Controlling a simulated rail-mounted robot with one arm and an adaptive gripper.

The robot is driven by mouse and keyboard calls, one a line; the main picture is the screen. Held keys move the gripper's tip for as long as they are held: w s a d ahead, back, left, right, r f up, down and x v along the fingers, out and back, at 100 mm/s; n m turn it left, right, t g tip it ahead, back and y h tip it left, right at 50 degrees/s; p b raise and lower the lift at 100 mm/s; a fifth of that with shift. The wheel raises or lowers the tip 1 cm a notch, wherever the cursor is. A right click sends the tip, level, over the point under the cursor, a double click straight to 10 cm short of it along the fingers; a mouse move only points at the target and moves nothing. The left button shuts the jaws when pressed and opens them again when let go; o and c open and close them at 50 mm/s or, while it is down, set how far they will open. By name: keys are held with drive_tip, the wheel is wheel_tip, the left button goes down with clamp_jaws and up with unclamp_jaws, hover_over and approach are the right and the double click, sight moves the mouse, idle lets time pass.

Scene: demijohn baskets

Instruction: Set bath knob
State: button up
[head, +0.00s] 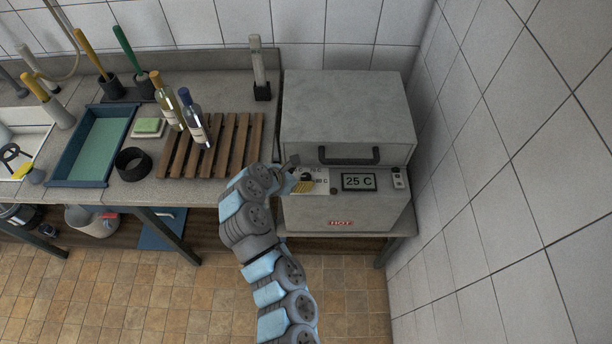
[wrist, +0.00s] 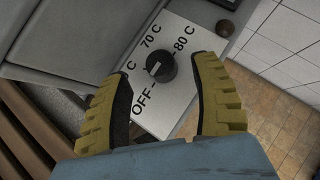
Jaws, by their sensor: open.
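The bath knob (wrist: 161,66) is a round black knob on a pale dial plate (wrist: 178,92) marked OFF, 70 C and 80 C; another mark is partly hidden by a finger. A small white mark on the knob faces left and slightly down in the wrist view; its exact setting is unclear. My gripper (wrist: 165,72) is open, with one yellow-black finger on either side of the knob and a visible gap to each. In the head view my gripper (head: 298,182) is at the bath's front panel and largely covers the knob. The bath (head: 345,215) is a grey box; its display (head: 359,182) reads 25 C.
The bath's lid (head: 348,115) is closed, with a dark handle (head: 348,156) above the panel. A small switch (head: 398,178) is at the panel's right. A wooden rack (head: 235,145) with two bottles stands left. A tiled wall (head: 480,150) bounds the right.

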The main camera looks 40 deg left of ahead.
sight(305, 178)
drive_tip(key=shift+x, duration=2)
clamp_jaws()
